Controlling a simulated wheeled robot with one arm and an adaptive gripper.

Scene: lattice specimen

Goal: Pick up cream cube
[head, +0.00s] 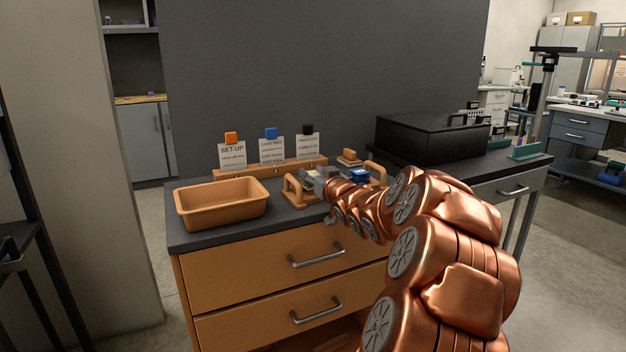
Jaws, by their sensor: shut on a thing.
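My copper arm reaches in from the right over the dark worktop. My gripper (312,180) is low over a tan tray with raised handles (293,190). The gripper is shut on a small pale thing (311,174), which looks like the cream cube. The fingers hide most of it, and I cannot tell whether it is clear of the tray. A blue cube-like thing (359,175) sits just right of the gripper, partly behind my arm.
An empty tan bin (222,203) stands on the left of the worktop (200,236). Behind are label cards (271,150) topped with orange, blue and black cubes, on a tan rack (250,171). A large black case (432,137) stands at the right.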

